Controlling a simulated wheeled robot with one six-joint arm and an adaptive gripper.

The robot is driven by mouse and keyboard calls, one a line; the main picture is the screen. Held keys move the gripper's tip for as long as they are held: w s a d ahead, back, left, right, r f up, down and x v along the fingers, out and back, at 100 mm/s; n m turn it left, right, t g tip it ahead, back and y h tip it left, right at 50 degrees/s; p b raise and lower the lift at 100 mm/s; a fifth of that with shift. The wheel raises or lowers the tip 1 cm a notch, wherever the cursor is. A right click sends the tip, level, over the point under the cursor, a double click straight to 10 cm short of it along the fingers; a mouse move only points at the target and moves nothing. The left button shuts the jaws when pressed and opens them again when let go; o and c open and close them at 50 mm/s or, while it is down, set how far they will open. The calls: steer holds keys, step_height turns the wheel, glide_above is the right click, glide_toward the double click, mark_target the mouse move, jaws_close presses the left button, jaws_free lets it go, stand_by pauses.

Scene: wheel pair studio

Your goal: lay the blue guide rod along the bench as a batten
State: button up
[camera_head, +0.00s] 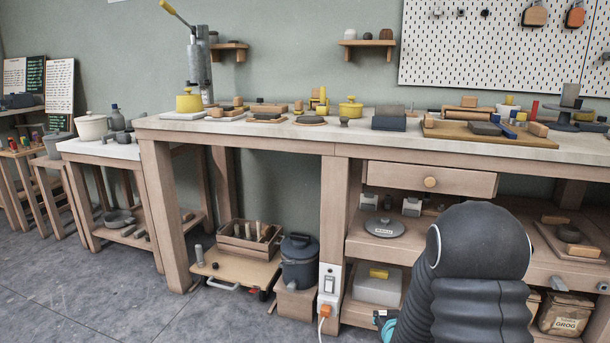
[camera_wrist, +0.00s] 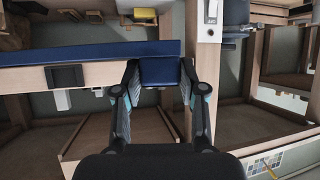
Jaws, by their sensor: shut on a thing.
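The blue guide rod (camera_wrist: 85,52) is a long, straight dark-blue bar in the wrist view. It runs roughly level from the left edge to my gripper (camera_wrist: 160,80). The two fingers are on either side of a blue part at its right end, and my gripper is shut on it. The bench (camera_head: 245,128) is a long pale-topped wooden workbench across the head view. How the rod is tilted relative to the bench top cannot be told.
The bench top is crowded with yellow pots (camera_head: 350,108), a wooden board (camera_head: 490,137) and blocks. Below are a drawer (camera_head: 430,181), shelves, a crate (camera_head: 249,240) and a lidded dark bucket (camera_head: 300,260). A switch box (camera_head: 328,290) is on a bench leg. Floor at the lower left is clear.

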steer(key=s+a+f, duration=0.1)
steer(key=a+f, duration=0.4)
steer(key=a, duration=0.1)
steer(key=shift+n+y, duration=0.4)
steer(key=shift+a+v, duration=0.15)
steer(key=shift+v, duration=1.2)
steer(key=shift+a+v, duration=0.1)
steer(key=shift+v, duration=1.3)
steer(key=shift+f, duration=0.1)
